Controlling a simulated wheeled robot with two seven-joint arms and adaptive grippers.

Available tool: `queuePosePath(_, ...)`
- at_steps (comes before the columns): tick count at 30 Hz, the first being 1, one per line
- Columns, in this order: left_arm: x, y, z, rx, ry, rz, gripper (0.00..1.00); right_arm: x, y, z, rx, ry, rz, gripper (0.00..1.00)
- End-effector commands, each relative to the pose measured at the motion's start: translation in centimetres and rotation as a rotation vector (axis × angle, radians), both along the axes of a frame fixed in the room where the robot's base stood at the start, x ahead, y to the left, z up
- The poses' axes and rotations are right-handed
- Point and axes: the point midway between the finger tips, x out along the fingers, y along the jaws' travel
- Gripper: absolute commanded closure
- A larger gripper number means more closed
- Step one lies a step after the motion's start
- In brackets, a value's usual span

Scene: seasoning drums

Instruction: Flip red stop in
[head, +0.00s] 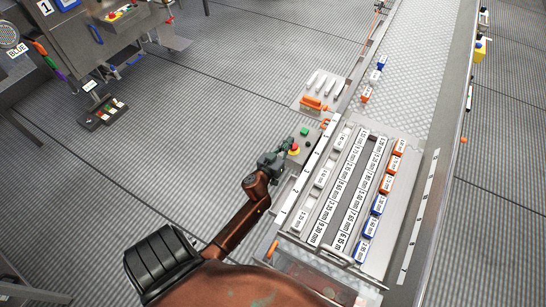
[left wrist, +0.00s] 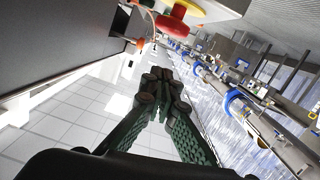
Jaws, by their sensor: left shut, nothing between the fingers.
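A red mushroom-shaped stop button (head: 294,149) on a yellow base sits on a small box at the left edge of the slotted rack. In the left wrist view the red button (left wrist: 174,24) shows at the top, above my fingertips. A small orange-red piece (head: 326,124) sits at the rack's upper left corner; I cannot tell which of these is the task's red stop. My left gripper (head: 285,152) is just left of the button. In the left wrist view its green fingers (left wrist: 162,90) meet, empty; contact with the button cannot be told.
A green button (head: 304,132) is beside the red one. The slotted rack (head: 408,240) holds labelled blue and orange blocks. A tray (head: 300,100) with an orange-handled tool lies behind. A conveyor (head: 420,60) runs beyond.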

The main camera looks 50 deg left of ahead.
Motion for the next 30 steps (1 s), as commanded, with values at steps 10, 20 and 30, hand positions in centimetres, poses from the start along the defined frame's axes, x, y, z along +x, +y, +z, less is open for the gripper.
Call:
queuePosePath(10, -7.3, -2.0, 1.1, -0.003, -0.001, 0.002, 1.0, -5.0, -0.6, -0.7, -0.002, 0.005, 0.024, 0.6)
queuePosePath(20, -9.6, -2.7, 1.2, 0.0, 0.0, 0.001, 1.0, -6.5, -0.8, -0.8, -0.003, 0.006, 0.031, 0.6)
queuePosePath(30, -9.5, -2.7, 1.2, 0.0, 0.0, 0.0, 1.0, -6.5, -0.8, -0.8, -0.002, 0.005, 0.031, 0.6)
